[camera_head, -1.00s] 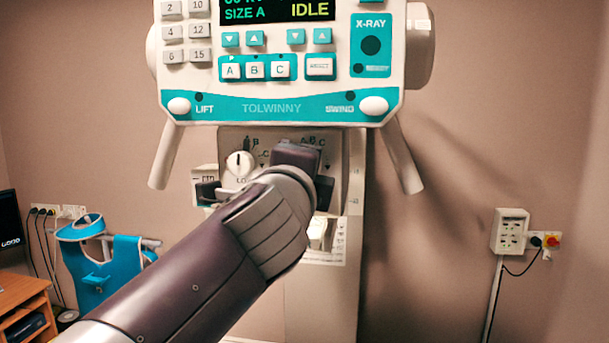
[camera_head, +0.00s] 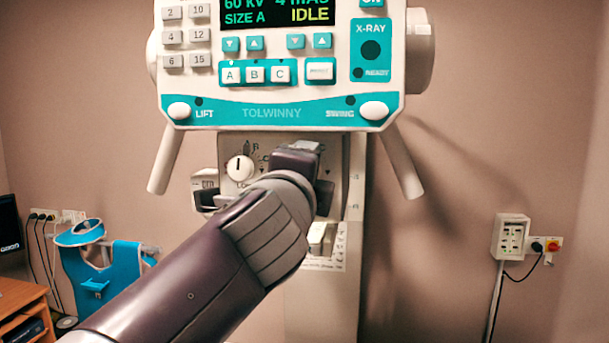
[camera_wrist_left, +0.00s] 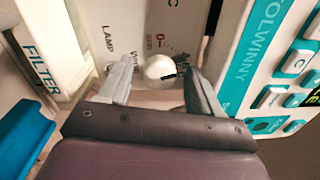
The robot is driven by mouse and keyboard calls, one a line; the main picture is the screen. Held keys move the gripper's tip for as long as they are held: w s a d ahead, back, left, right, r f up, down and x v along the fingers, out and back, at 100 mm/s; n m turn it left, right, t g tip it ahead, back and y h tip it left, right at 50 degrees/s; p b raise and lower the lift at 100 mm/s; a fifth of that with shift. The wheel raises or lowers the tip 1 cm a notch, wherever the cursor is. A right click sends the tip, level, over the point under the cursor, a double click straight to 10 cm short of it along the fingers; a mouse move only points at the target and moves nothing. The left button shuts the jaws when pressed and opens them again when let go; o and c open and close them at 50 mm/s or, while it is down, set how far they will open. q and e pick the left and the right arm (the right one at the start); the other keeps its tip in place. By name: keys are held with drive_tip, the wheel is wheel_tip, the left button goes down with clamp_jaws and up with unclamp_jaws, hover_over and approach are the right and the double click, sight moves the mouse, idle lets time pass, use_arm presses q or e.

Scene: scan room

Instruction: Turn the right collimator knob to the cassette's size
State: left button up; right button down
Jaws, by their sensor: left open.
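The right collimator knob (camera_wrist_left: 160,67) is a round white knob on the collimator panel, seen in the left wrist view. My left gripper (camera_wrist_left: 160,82) is open, with one finger on each side of the knob. I cannot tell whether either finger touches it. A dark mark shows at the knob's edge, but its setting is not readable. In the head view my left arm and gripper (camera_head: 297,160) cover this knob. The left collimator knob (camera_head: 239,168) is in plain view, its pointer about upright. No cassette can be made out. My right gripper is out of view.
The control console (camera_head: 285,75) overhangs the collimator panel; its display reads SIZE A and IDLE. Two handles (camera_head: 166,160) (camera_head: 403,160) hang below it. A FILTER-labelled part (camera_wrist_left: 40,62) lies close beside the gripper. A wall socket box (camera_head: 510,236) is at right.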

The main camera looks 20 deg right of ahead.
use_arm(q)
drive_tip(key=b+v, duration=0.5)
drive_tip(key=v, duration=0.7)
drive_tip(key=shift+s, duration=0.15)
